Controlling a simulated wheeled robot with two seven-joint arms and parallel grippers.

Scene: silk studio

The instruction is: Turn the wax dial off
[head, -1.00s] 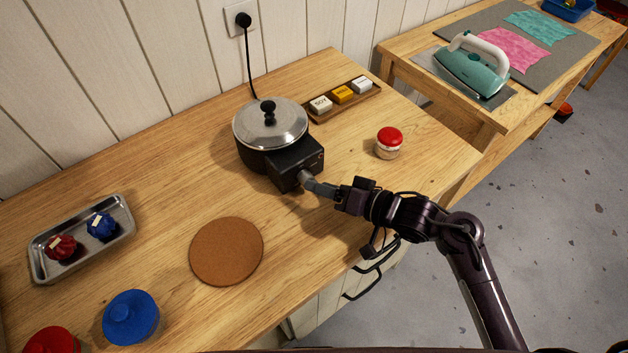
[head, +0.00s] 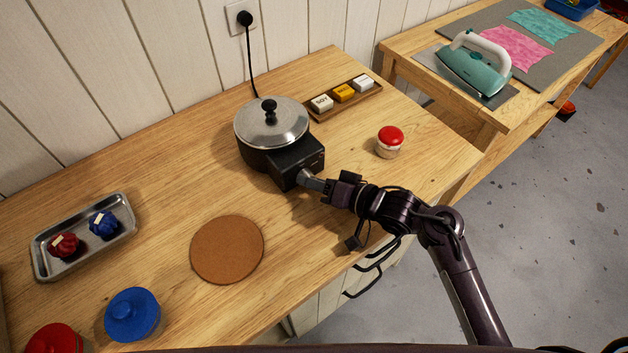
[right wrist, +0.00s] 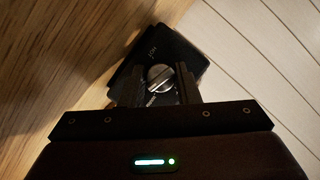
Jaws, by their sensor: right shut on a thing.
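The wax melter is a black pot with a shiny metal lid (head: 270,124) and a black control box (head: 298,158) on its front right. The dial (right wrist: 160,77) is a round silver-grey knob on the box's face, seen in the right wrist view. My right gripper (head: 307,178) is at the front of the box, its fingers (right wrist: 160,88) on either side of the knob and shut on it. In the head view the gripper hides the dial. My left gripper is not in view.
A red-lidded jar (head: 389,142) stands right of the melter. A wooden rack of small labelled blocks (head: 343,96) lies behind. A cork mat (head: 227,249), a metal tray (head: 128,233) and a blue-lidded jar (head: 132,314) are to the left. A power cord (head: 249,65) runs to the wall.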

